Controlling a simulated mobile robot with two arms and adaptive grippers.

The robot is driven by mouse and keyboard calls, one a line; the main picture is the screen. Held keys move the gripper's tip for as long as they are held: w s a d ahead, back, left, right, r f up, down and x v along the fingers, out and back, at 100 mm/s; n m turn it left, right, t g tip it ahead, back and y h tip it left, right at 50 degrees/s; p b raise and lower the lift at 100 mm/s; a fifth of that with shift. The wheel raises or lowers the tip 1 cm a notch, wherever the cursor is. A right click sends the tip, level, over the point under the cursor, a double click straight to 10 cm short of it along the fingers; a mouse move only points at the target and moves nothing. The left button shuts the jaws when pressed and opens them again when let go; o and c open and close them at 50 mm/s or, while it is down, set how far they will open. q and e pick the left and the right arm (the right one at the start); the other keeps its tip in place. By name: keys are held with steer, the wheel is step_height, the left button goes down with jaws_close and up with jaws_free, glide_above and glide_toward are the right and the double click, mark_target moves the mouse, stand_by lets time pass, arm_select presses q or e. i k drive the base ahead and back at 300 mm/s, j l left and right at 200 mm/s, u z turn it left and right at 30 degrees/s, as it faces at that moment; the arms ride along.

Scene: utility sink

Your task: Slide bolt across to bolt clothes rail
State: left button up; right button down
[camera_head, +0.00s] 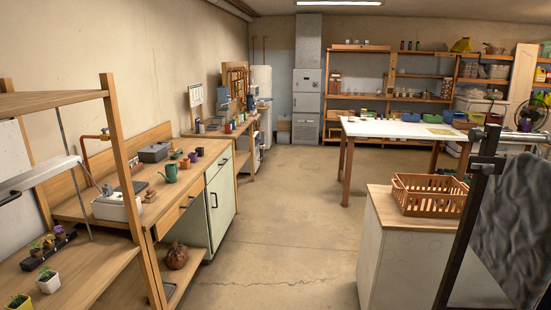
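A dark upright post (462,235) stands close at the right edge, leaning in the picture. A short dark crosspiece with a small block (486,165) sits near its top. This may be the clothes rail and its bolt, but I cannot tell which part is the bolt or how it is set. A grey, wrinkled cloth-like sheet (512,225) hangs beside the post and runs out of the picture. Neither of my grippers can be made out in the head view.
An orange basket (428,195) sits on a cabinet (385,225) left of the post. A wooden shelf frame (125,175) and a workbench (205,160) line the left. A white table (385,129) stands farther back. The middle floor (285,225) is clear.

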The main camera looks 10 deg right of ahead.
mark_target(487, 169)
steer(key=z, duration=1.4)
